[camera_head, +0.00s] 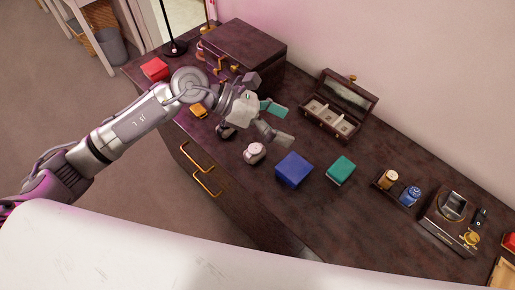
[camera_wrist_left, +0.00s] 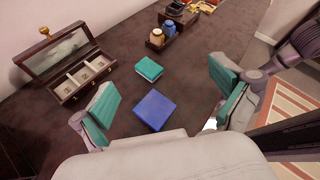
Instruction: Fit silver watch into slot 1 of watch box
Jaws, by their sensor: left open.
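A pale watch with a pinkish face (camera_head: 254,152), apparently the silver watch, sits on the dresser near its front edge. In the left wrist view only a white bit, perhaps this watch (camera_wrist_left: 210,124), shows beside the right-hand finger. The watch box (camera_head: 328,118) stands open near the wall, its lid raised; it also shows in the left wrist view (camera_wrist_left: 76,80). Its pale compartments look empty. My left gripper (camera_head: 278,124) is open and empty above the dresser, between watch and box; its teal-padded fingers stand wide apart in the left wrist view (camera_wrist_left: 163,92). My right gripper is not in view.
A blue box (camera_head: 294,170) and a teal box (camera_head: 341,170) lie right of the watch. A large case (camera_head: 243,50) stands behind my left gripper.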

